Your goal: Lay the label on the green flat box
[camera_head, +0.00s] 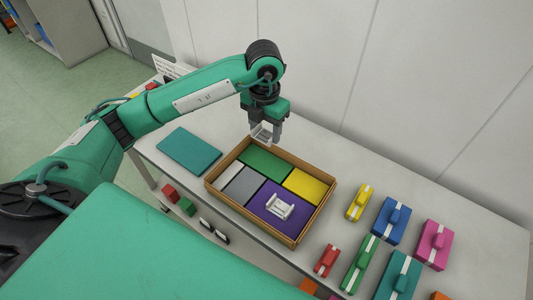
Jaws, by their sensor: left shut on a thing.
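My left gripper (266,135) points down above the wooden tray's back edge, shut on a small white label (261,133). The fingers partly hide the label. The green flat box (264,162) lies in the tray's back left part, below and just in front of the gripper. The label appears to be held above it, with a gap between. A second white piece (280,206) lies on the purple flat box (271,200). My right gripper is not in view.
Several coloured boxes with white bands, including a blue one (390,221), stand to the right. A wall runs behind the table.

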